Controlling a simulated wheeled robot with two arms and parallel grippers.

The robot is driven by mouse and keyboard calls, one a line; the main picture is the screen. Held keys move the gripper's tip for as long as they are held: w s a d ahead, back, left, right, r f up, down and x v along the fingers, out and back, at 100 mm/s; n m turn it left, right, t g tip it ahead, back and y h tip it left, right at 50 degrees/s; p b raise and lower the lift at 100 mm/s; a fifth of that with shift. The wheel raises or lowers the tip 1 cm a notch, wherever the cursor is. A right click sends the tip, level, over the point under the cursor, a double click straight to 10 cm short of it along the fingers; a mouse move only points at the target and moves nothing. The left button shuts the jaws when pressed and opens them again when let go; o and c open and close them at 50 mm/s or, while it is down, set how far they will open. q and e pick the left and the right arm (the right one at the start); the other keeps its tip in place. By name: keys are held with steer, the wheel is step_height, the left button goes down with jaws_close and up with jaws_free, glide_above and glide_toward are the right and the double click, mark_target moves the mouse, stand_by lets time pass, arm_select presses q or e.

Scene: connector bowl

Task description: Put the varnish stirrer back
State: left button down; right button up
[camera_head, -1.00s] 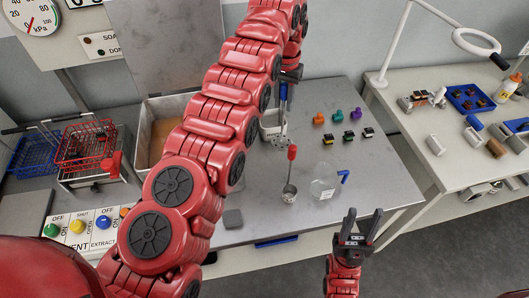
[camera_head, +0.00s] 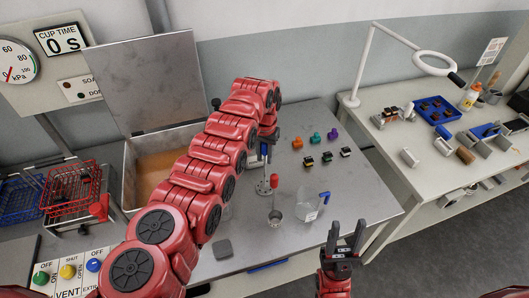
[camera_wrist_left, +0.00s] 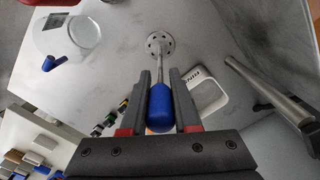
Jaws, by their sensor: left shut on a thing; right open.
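The varnish stirrer has a blue handle (camera_wrist_left: 160,108), a thin rod and a perforated disc (camera_wrist_left: 160,44) at its end. My left gripper (camera_wrist_left: 160,92) is shut on the handle; in the head view the gripper (camera_head: 266,143) is partly hidden by my arm. The stirrer disc (camera_head: 264,187) hangs below it, just left of a red-handled dip cup (camera_head: 275,217). I cannot tell whether the disc touches the table. A pale grey box-like container (camera_wrist_left: 208,92) is right of the handle in the wrist view. My right gripper (camera_head: 346,238) is open and empty at the table's front.
A clear beaker with a blue handle (camera_head: 308,206) stands right of the dip cup. Several coloured connectors (camera_head: 315,138) stand behind it. A steel tank of amber liquid (camera_head: 160,167) and a red wire basket (camera_head: 72,188) are left. A grey square (camera_head: 223,249) lies in front.

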arm_select(q)
steer(key=shift+f, duration=0.1)
steer(key=c, duration=0.7)
jaws_free()
steer(key=shift+o, duration=0.2)
steer(key=shift+r, duration=0.2)
steer(key=shift+w+r, duration=0.1)
steer(key=shift+r, duration=0.05)
step_height(320, 180, up, 7)
steer(key=b, duration=0.4)
step_height(320, 180, up, 4)
steer(key=shift+d+f+p, duration=0.15)
steer(key=shift+f+p, duration=0.1)
steer(key=shift+p, duration=0.05)
steer(key=shift+r, duration=0.55)
